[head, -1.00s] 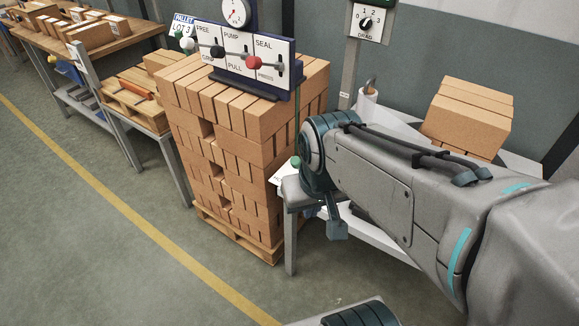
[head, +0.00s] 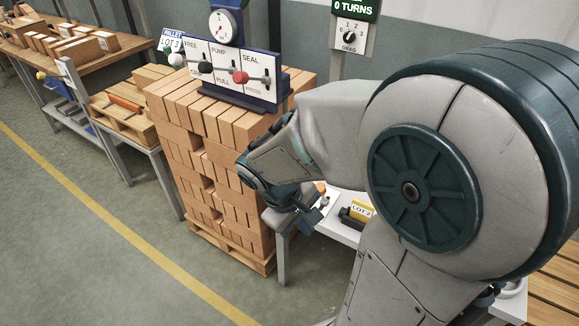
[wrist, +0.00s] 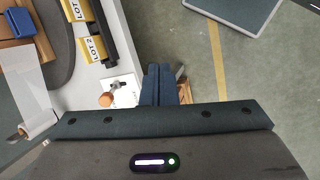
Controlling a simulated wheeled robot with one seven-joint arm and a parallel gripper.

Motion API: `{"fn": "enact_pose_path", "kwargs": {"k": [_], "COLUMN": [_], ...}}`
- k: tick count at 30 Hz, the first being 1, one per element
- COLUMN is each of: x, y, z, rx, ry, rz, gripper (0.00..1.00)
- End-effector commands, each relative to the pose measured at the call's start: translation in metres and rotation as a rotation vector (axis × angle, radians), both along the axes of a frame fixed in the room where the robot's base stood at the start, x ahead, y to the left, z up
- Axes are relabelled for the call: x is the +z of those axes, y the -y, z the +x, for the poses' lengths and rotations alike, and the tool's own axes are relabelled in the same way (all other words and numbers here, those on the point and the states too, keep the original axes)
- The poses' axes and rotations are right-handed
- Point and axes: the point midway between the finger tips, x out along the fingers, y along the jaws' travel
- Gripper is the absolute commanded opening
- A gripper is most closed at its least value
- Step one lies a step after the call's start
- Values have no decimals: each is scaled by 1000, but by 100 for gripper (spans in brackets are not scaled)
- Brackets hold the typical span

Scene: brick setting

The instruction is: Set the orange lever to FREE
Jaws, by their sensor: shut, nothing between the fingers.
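A small orange knob on a short stem (wrist: 106,99) stands on a white plate at the edge of a pale table in the wrist view. It also shows in the head view, just beyond my gripper. I cannot read any marking on that plate. My gripper (wrist: 158,72) is shut and empty, with its fingers beside the plate, to the right of the knob and apart from it. In the head view my gripper (head: 312,217) hangs at the table corner. A panel (head: 228,66) on the brick stack carries FREE, PUMP and SEAL labels, with white, black and red knobs.
The brick stack (head: 205,165) stands left of my gripper on a wooden pallet. Yellow LOT 2 blocks (wrist: 90,30) sit on the table near the orange knob. A DRAG dial (head: 350,37) is on a post behind. The floor at left is clear.

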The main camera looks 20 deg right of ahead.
Motion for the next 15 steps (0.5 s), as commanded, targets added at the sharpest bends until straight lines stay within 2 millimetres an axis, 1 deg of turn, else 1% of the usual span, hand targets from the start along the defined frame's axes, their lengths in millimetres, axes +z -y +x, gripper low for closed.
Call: {"fn": "enact_pose_path", "kwargs": {"k": [3,8,11,15], "x": [-18,-39,-53,-74], "y": [5,10,8,0], "z": [13,36,52,76], "rx": [163,392,545,766], "ry": [-118,-249,-323,-414], "rz": [-143,-338,-459,-626], "gripper": [0,0,0,0]}}
